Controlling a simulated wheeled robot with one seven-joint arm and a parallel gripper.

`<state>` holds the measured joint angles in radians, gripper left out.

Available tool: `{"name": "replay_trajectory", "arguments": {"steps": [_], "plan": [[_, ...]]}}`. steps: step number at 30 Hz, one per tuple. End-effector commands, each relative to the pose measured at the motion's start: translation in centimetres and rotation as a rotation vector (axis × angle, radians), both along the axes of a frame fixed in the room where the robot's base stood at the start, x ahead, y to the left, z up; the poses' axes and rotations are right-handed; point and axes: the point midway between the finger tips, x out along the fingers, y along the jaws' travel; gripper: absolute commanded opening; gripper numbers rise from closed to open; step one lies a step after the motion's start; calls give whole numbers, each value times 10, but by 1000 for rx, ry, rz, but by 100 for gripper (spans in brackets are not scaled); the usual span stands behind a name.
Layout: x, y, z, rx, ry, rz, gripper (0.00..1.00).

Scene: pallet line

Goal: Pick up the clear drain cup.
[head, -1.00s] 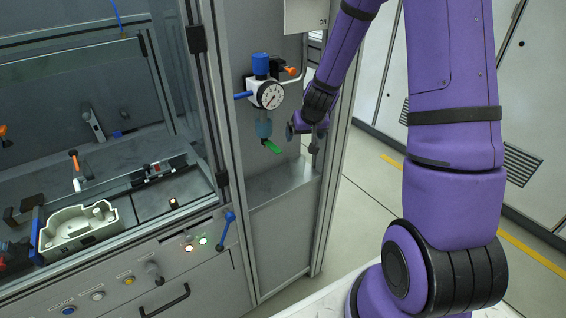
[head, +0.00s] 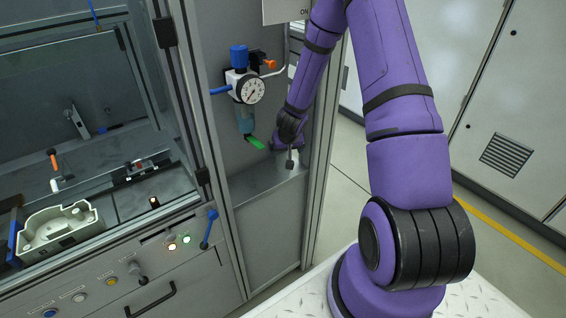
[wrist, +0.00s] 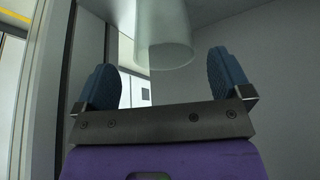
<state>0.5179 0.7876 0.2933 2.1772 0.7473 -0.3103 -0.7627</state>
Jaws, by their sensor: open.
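The clear drain cup (wrist: 165,35) is a see-through cylinder with a rounded rim, in the upper middle of the wrist view. Its far end is cut off by the top of the picture. My gripper (wrist: 165,76) is open and empty, with one blue ridged finger on each side of the cup's line. The cup appears between the fingers or just beyond them; I cannot tell the depth. In the head view my gripper (head: 281,156) is low in the cabinet bay, just above the shelf. There the cup is hard to pick out behind the fingers.
A regulator with a round gauge (head: 251,90), a bluish bowl (head: 244,120) and a green lever (head: 257,143) is left of my gripper. The metal shelf (head: 250,185) lies below. A frame post (head: 318,190) stands at the right. A cream tray (head: 60,232) is far left.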

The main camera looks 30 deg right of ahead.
Motion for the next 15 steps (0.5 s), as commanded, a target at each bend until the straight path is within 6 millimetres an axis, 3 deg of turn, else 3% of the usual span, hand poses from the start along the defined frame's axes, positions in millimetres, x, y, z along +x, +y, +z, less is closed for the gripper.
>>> {"name": "replay_trajectory", "arguments": {"steps": [15], "plan": [[21,-3,-43,1,1,-2,96]]}}
